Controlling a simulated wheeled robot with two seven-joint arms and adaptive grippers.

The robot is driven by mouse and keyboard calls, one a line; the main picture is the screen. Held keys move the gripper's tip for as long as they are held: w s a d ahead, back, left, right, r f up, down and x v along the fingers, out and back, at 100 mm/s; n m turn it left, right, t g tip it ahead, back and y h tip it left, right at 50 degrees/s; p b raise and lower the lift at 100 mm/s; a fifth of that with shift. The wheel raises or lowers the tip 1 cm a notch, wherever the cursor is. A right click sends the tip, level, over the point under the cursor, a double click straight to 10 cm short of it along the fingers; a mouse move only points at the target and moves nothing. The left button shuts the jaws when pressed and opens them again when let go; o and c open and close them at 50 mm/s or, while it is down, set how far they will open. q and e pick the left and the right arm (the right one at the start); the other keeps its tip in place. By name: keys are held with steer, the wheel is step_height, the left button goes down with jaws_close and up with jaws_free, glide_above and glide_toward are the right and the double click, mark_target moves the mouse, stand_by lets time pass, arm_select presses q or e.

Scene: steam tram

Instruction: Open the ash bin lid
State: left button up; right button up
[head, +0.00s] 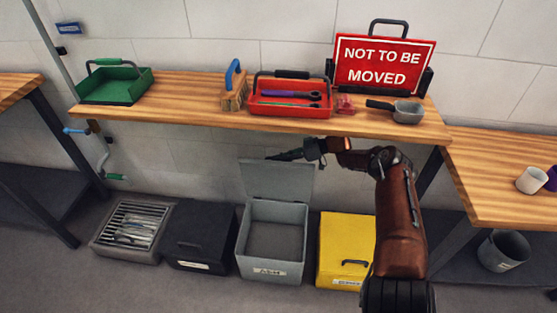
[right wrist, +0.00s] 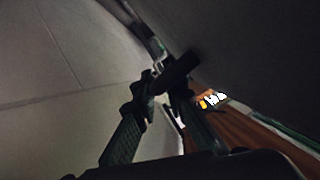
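The ash bin (head: 273,270) is a grey box marked ASH, standing on the floor under the bench. Its grey lid (head: 277,180) stands raised, nearly upright at the back, and the bin's inside shows empty. My right gripper (head: 285,155) is at the lid's top edge, pointing left; I cannot tell whether it touches the lid. In the right wrist view my right gripper's dark fingers (right wrist: 166,88) lie close together beside a dark bar, and dim light hides whether they hold anything. My left gripper is not in view.
A black box (head: 200,236) stands left of the bin and a yellow box (head: 342,240) right of it. A slatted tray (head: 130,232) is further left. The wooden bench (head: 190,112) above carries a red toolbox (head: 290,108), a scoop (head: 405,112) and a red sign (head: 384,62).

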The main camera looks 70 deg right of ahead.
steer(key=o, duration=0.4)
